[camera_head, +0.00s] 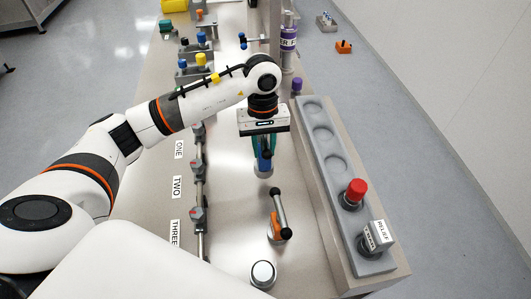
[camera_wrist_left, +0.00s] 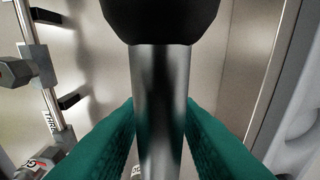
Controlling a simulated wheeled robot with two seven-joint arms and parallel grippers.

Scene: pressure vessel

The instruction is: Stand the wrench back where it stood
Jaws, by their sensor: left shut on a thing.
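My left gripper (camera_head: 263,158) points down over the bench, right of the labelled valve row. Its teal fingers are shut on an upright steel shaft, which I take to be the wrench (camera_wrist_left: 160,95). In the left wrist view the shaft has a thick black part at its top and runs down between the fingers. In the head view a blue part of the held thing (camera_head: 265,162) shows between the fingers, above a pale round end; I cannot tell whether that end touches the bench. My right gripper is not in view.
An orange fitting with a black handle (camera_head: 278,215) stands nearer on the bench, and a round metal post (camera_head: 263,273) nearer still. A grey rack (camera_head: 331,180) with empty round recesses, a red knob (camera_head: 355,190) and a RELIEF block (camera_head: 376,236) runs along the right. Labelled valves (camera_head: 197,215) stand left.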

